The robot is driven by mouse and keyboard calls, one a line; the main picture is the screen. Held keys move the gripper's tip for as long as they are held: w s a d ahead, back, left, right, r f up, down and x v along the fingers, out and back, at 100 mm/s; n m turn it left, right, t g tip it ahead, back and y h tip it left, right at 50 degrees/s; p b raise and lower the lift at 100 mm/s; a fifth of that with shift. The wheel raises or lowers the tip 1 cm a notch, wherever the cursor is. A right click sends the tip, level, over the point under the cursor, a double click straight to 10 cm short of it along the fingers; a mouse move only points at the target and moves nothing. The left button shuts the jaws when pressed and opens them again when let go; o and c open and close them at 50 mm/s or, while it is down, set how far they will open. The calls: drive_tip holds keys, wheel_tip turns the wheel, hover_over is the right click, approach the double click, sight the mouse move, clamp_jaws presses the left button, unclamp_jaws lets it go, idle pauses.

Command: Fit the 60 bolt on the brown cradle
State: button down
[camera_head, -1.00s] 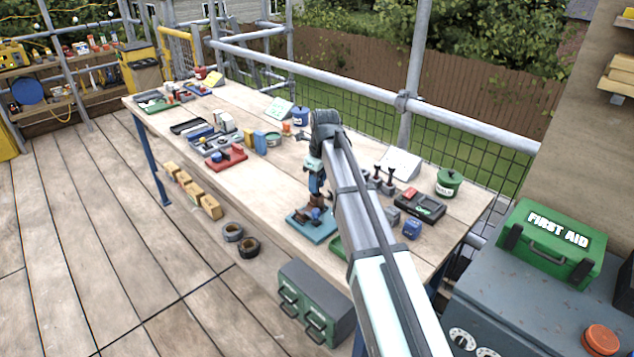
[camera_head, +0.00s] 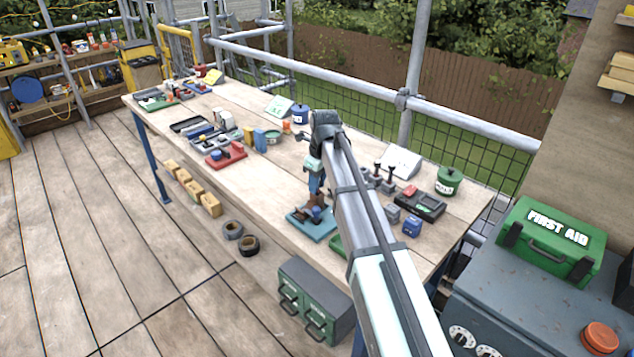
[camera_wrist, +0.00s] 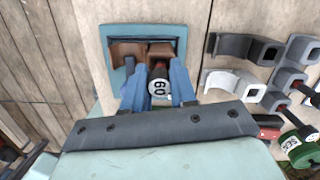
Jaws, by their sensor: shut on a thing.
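The bolt marked 60 (camera_wrist: 159,87) is between the two blue fingers of my gripper (camera_wrist: 158,92) in the wrist view, its round white end facing the camera. My gripper is shut on it. The brown cradle (camera_wrist: 127,52) stands on a teal base plate (camera_wrist: 178,30), just beyond the fingertips. The bolt's far end is at the cradle, but I cannot tell whether it is seated or only touching. In the head view, my gripper (camera_head: 317,188) is low over the teal base (camera_head: 305,222), and my arm hides part of the area.
Grey and white hook-shaped holders (camera_wrist: 235,88) stand to the right in the wrist view. In the head view, a red fixture (camera_head: 226,155) lies to the left and a green tin (camera_head: 449,181) to the right. Bare tabletop (camera_head: 262,185) lies left of the teal base.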

drive_tip(key=shift+f, duration=0.1)
idle(0.3)
drive_tip(key=c, duration=0.8)
unclamp_jaws()
drive_tip(key=shift+r, duration=3.55)
drive_tip(key=shift+a+f, duration=0.1)
